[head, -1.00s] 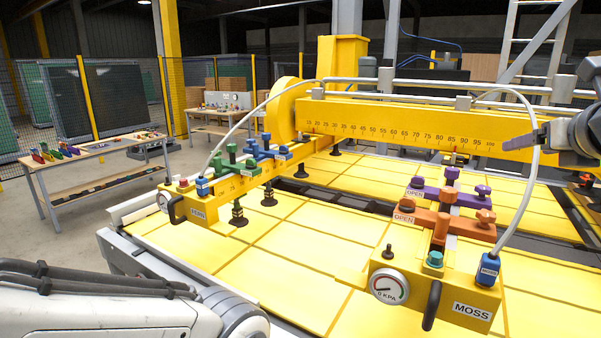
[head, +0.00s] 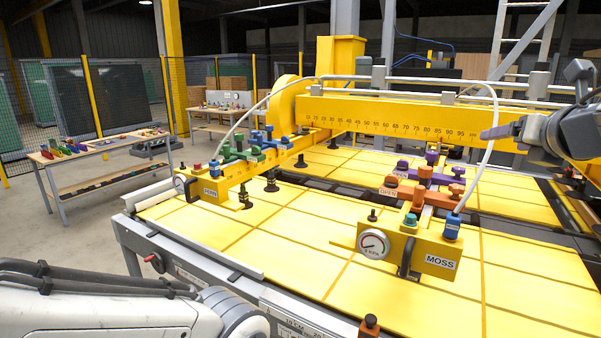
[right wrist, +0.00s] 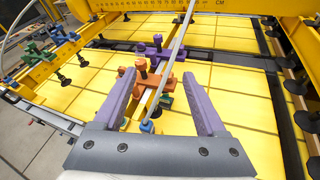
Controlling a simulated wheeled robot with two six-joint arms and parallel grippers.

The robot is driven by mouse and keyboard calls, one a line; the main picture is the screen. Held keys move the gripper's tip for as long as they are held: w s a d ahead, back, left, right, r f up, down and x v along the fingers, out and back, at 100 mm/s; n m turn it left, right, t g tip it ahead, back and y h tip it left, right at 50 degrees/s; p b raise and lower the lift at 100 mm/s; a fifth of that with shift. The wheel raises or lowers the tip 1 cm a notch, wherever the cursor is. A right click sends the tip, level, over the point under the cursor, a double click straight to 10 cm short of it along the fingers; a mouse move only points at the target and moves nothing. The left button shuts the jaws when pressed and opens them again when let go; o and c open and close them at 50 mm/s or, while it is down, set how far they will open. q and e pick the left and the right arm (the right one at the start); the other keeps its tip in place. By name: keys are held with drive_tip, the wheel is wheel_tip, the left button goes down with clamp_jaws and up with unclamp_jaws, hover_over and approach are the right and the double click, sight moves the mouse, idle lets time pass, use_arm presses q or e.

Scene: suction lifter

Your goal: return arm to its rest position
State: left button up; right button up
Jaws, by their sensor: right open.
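My right gripper (head: 490,133) is at the right of the head view, in front of the yellow beam. In the right wrist view its two purple fingers (right wrist: 158,95) stand wide apart with nothing held between them. Beyond them, the orange valve handle (right wrist: 148,82) and purple valve handle (right wrist: 157,50) show on the MOSS lifter arm. In the head view this yellow MOSS arm (head: 408,251) carries a round gauge (head: 373,244) and a blue hose fitting (head: 453,226). My left arm enters at the lower left of the head view; its gripper is out of frame.
The yellow panel table (head: 260,240) fills the middle. The yellow beam with a scale (head: 390,115) crosses above it. A second lifter arm with green and blue handles (head: 240,152) stands at the left. A workbench (head: 95,150) is farther left.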

drive_tip(key=w+a+f+m+t+b, duration=0.1)
drive_tip(key=w+a+f+m+b, duration=0.25)
drive_tip(key=a+f+m, duration=0.5)
drive_tip(key=s+a+f+m+g+y+b, duration=0.15)
drive_tip(key=s+a+f+m+g, duration=0.25)
drive_tip(key=a+f+m, duration=0.65)
drive_tip(key=s+a+f+m+g+b, duration=0.1)
drive_tip(key=s+a+f+m+g, duration=0.1)
drive_tip(key=s+f, duration=0.6)
drive_tip(key=s+a+f+m+g+y+b, duration=0.1)
drive_tip(key=s+a+f+g, duration=0.4)
drive_tip(key=s, duration=0.4)
drive_tip(key=s+a+f+m+g+b, duration=0.2)
drive_tip(key=s+a+f+g, duration=0.2)
drive_tip(key=s+f, duration=0.5)
drive_tip(key=shift+s+a+f+m+y, duration=0.15)
drive_tip(key=shift+a+f+m+y, duration=0.2)
drive_tip(key=shift+a+f, duration=0.45)
